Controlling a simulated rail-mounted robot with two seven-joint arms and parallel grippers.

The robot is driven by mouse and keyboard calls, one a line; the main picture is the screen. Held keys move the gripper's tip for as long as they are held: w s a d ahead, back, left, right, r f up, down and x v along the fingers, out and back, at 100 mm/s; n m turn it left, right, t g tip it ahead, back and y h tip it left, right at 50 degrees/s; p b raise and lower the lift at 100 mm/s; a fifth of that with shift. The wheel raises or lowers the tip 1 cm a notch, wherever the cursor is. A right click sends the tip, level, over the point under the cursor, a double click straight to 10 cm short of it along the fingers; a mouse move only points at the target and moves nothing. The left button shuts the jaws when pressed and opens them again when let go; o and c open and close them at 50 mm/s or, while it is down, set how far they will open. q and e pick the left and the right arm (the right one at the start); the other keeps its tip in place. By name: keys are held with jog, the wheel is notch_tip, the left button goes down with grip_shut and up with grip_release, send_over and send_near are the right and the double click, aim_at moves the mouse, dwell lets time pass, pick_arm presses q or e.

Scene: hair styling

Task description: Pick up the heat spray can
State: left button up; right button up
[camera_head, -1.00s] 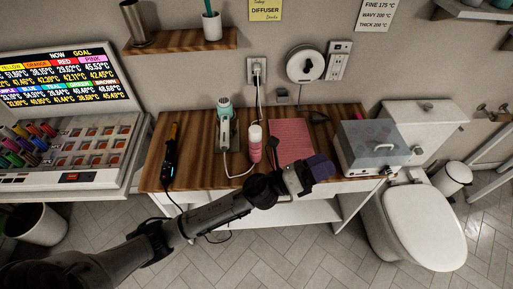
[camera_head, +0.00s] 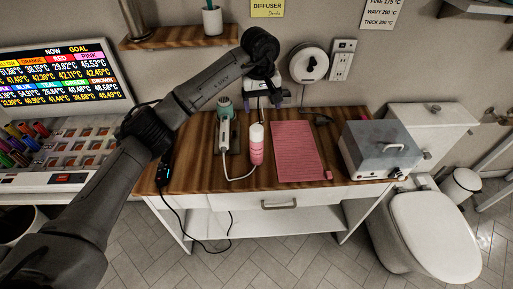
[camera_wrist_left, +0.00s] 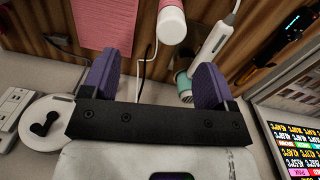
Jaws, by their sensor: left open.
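The heat spray can (camera_head: 256,150), pink with a white cap, stands upright on the wooden tabletop in the head view. It also shows at the top of the left wrist view (camera_wrist_left: 172,25), beyond the gap between my fingers and apart from them. My left gripper (camera_head: 267,108) is above the back part of the table, behind the can, partly hidden by its own arm. In the left wrist view my left gripper (camera_wrist_left: 158,72) has its two purple fingers apart with nothing between them. My right gripper is in neither view.
A pink mat (camera_head: 297,150) lies to the right. A dark styling tool (camera_head: 166,165) is at the left and a metal box (camera_head: 383,152) at the right. A wall shelf (camera_head: 175,38) hangs above.

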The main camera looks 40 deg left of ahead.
aim_at(257, 128)
pick_arm(q)
jog(key=shift+y, duration=0.3)
jog(key=f+p, duration=0.1)
jog(key=f, duration=0.2)
jog(key=a+f, duration=0.1)
jog(key=f, duration=0.2)
jog(key=shift+s+a+f+p, duration=0.15)
jog(key=shift+s+f+p, duration=0.05)
jog(key=shift+p, duration=0.15)
jog(key=shift+f, duration=0.75)
jog(key=shift+f+p, duration=0.5)
jog(key=shift+p, duration=0.1)
notch_tip(257, 128, down, 3)
jog(key=shift+s+f+p, duration=0.1)
jog(key=shift+p, duration=0.6)
jog(key=shift+f, duration=0.5)
jog(key=c, duration=1.4)
